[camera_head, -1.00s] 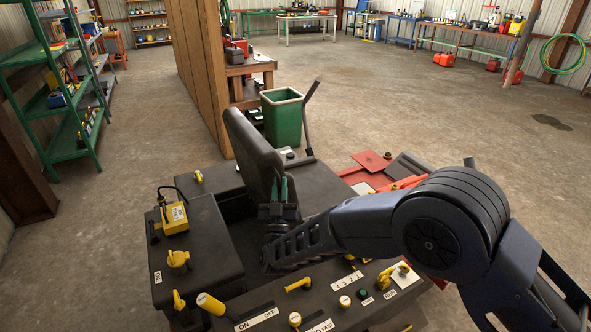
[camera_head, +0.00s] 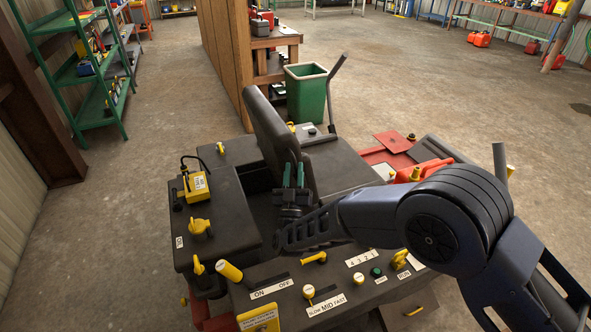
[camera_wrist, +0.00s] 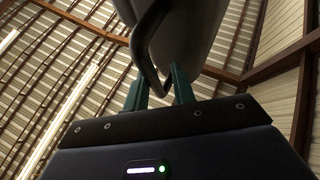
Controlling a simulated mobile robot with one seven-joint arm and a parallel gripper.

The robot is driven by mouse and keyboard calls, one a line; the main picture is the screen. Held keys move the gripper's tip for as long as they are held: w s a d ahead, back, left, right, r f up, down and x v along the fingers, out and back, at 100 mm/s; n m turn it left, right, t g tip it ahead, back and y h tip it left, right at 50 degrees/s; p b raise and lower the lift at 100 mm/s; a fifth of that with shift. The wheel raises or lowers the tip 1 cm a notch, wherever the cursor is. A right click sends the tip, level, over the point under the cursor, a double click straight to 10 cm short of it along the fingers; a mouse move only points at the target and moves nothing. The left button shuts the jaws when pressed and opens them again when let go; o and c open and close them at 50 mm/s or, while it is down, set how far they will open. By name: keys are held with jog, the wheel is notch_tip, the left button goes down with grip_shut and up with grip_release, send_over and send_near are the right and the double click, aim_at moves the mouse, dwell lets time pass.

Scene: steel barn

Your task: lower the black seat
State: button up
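The black seat (camera_head: 268,128) is a tall dark backrest. It stands nearly upright, leaning a little left, on the dark ride-on machine in the head view. My gripper (camera_head: 294,174) is at the front face of the backrest, with its green fingers pointing up. In the wrist view the fingers (camera_wrist: 160,88) stand apart. The seat (camera_wrist: 188,32) looms above them, and a dark curved bar (camera_wrist: 146,60) on it reaches down into the gap between the fingers. I cannot tell whether either finger touches the bar. The seat's lower end is partly hidden by my arm.
A console with yellow levers (camera_head: 230,272) and labelled switches lies in front. A dark side box (camera_head: 215,225) carries a yellow device (camera_head: 196,186). A tall dark lever (camera_head: 335,90) and a green bin (camera_head: 306,98) are behind the seat. A wooden partition (camera_head: 226,60) stands beyond.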

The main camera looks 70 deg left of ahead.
jog(key=shift+r, duration=0.25)
jog(key=v, duration=1)
jog(key=shift+d+f, duration=0.2)
jog(key=shift+f, duration=0.15)
dwell(0.3)
